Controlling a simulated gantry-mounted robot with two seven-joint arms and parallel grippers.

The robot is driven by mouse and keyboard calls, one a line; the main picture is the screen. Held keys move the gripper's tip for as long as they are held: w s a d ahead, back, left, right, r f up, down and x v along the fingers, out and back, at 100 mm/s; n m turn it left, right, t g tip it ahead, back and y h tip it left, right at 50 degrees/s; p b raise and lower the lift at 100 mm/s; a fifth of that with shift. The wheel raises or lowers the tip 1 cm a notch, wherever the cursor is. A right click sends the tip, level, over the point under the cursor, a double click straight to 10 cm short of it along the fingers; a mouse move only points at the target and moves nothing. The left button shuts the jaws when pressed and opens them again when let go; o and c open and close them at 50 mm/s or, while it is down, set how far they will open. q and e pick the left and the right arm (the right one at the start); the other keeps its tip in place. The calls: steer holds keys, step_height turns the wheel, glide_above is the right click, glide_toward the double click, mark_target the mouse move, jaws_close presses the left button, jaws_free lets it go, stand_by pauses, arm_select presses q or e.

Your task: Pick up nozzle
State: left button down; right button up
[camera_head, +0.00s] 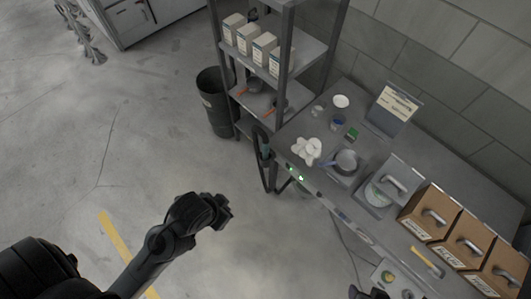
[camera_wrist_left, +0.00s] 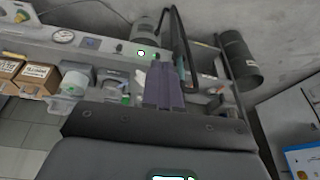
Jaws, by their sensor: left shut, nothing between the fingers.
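What looks like the nozzle, a dark piece with a grey-green part on a black looped hose (camera_head: 264,150), hangs at the near left corner of the workbench (camera_head: 335,192). The black loop also shows in the left wrist view (camera_wrist_left: 181,45), beyond the fingers. My left gripper (camera_head: 222,208) is over open floor, left of and below the nozzle in the head view, clearly apart from it. Its fingers (camera_wrist_left: 164,88) are together and empty. Dark tips at the bottom edge of the head view may be my right gripper (camera_head: 367,293); their opening cannot be made out.
A metal shelf (camera_head: 287,50) with white boxes and a dark bin (camera_head: 214,103) stand behind the bench's left end. A pot (camera_head: 346,161), white pieces (camera_head: 307,149) and brown boxes (camera_head: 430,212) are on the bench. The floor around my left arm is clear.

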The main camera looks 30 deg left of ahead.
arm_select(q)
steer(key=c, duration=0.7)
jaws_free()
steer(key=shift+w, duration=0.1)
